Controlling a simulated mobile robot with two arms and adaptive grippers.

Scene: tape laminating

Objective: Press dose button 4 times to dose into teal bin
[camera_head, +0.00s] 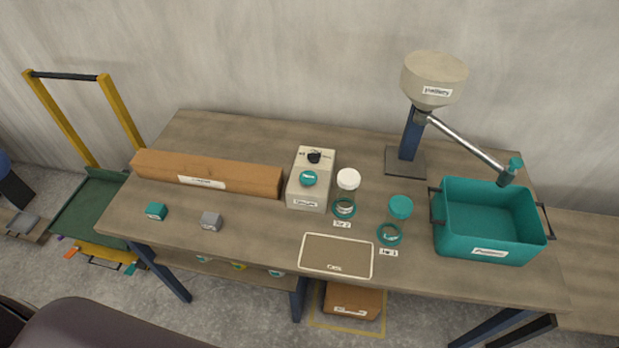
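The teal bin (486,241) is an open box with dark side handles and a white label, standing at the right of the table. A beige hopper (433,80) on a dark blue post has a metal pipe (465,142) sloping down to the right. The pipe ends in a dark nozzle with a teal cap (515,163) above the bin's back edge. A beige control box (307,199) mid-table carries a round teal button (309,178) and a black knob (314,156). Its label is too small to read. Neither gripper shows.
Between control box and bin are a white cap (348,179), a teal cap (400,206) and two teal rings (344,208) (389,234). A cardboard carton (208,172), teal block (156,211), grey block (211,221) and outlined pad (337,256) also lie on the table (260,236).

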